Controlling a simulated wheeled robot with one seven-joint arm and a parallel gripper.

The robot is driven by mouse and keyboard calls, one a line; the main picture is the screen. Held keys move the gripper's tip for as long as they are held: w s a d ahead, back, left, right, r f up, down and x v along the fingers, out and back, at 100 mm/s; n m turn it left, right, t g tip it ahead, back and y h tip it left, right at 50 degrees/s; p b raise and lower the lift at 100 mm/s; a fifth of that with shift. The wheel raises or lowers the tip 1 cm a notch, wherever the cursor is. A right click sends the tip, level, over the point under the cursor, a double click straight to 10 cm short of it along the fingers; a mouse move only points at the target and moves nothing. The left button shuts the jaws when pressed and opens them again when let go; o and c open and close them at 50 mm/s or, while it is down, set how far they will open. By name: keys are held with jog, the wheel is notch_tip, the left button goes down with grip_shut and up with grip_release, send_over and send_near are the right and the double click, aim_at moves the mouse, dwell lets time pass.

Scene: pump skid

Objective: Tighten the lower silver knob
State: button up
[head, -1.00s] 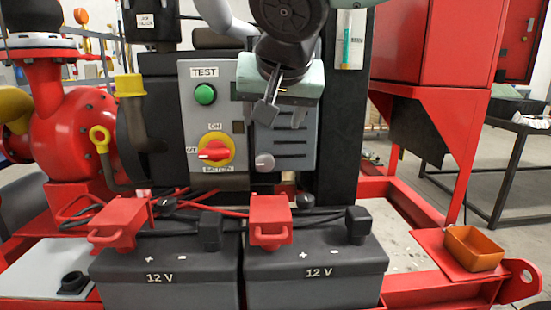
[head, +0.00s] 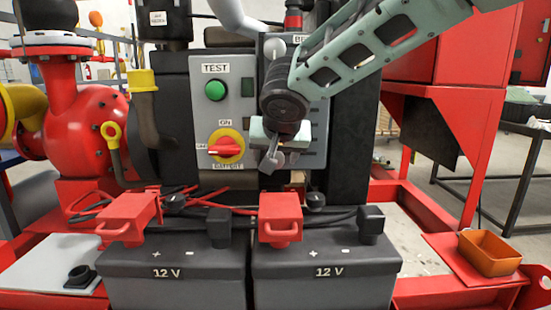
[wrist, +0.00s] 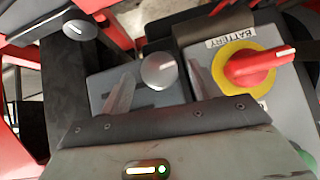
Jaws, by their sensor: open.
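The lower silver knob (wrist: 158,70) is a round grey disc with a pale pointer line, on the grey panel in the wrist view. In the head view it is hidden behind my gripper (head: 270,160). In the wrist view my gripper (wrist: 161,74) is open, with one finger on each side of the knob in the picture. No contact shows, and the distance to the knob is hard to tell. The upper silver knob (head: 274,48) sits higher on the panel in the head view.
The red battery switch (head: 226,149) on its yellow disc is beside the knob, with the green TEST button (head: 216,90) above it. Two 12 V batteries (head: 326,284) with red clamps (head: 280,217) stand below. An orange tray (head: 489,253) is at right.

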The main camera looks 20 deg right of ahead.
jog(key=shift+w+f, duration=0.25)
jog(key=c, duration=1)
jog(key=shift+o, duration=0.2)
jog(key=shift+w+a+f+n+g+h+b, duration=0.15)
jog(key=shift+a+n+g+h, duration=0.1)
jog(key=shift+n+h, duration=1.3)
jog(key=shift+a+f+n+g+h+b, duration=0.15)
jog(key=shift+n+h, duration=0.7)
jog(key=shift+h, duration=1.4)
jog(key=shift+w+a+f+n+g+h+b, duration=0.15)
jog(key=shift+a+n+g+h, duration=0.15)
jog(key=shift+n+h, duration=1.25)
jog(key=shift+m+h, duration=0.25)
jog(key=shift+h, duration=0.2)
